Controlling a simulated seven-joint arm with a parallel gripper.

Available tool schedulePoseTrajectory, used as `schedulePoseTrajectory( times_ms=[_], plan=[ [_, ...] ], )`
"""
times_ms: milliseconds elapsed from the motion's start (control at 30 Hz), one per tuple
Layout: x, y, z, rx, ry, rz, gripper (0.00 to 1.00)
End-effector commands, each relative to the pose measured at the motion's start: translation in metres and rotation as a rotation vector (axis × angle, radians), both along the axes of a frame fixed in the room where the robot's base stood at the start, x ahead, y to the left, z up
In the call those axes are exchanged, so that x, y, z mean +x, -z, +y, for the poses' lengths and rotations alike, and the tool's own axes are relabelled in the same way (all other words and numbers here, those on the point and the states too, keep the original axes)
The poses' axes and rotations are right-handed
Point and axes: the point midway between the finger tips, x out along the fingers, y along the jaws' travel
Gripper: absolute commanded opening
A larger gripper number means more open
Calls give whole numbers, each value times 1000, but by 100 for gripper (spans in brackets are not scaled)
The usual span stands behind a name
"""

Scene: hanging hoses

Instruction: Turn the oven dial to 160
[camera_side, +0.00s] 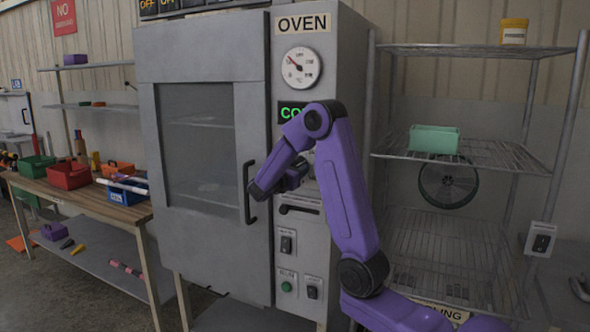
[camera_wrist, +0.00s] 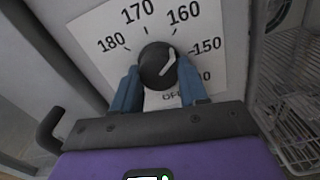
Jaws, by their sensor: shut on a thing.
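The oven dial (camera_wrist: 157,62) is a round black knob with a white pointer on a white scale plate (camera_wrist: 100,22) in the wrist view. The pointer slants up and right, roughly between the 150 and 160 labels; the exact reading is hard to tell. My gripper (camera_wrist: 158,80) is shut on the knob, with one blue finger at each side. The lower scale is partly hidden by the knob and fingers. In the side view my gripper (camera_side: 294,179) is at the front panel of the oven (camera_side: 340,60), and my purple arm hides the dial.
The oven door (camera_side: 200,140) is shut, with a black handle (camera_side: 248,193) just left of my gripper. A round gauge (camera_side: 300,67) and a partly covered green display (camera_side: 290,111) are above. A wire rack (camera_side: 470,150) stands at the right.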

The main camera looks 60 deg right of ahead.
Motion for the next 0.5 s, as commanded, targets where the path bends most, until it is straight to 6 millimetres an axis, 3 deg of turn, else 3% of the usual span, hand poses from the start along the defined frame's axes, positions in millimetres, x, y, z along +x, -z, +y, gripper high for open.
schedulePoseTrajectory(
  times_ms=[500],
  plan=[
    [0, 0, 1, 2, -2, 169, 13]
  ],
)
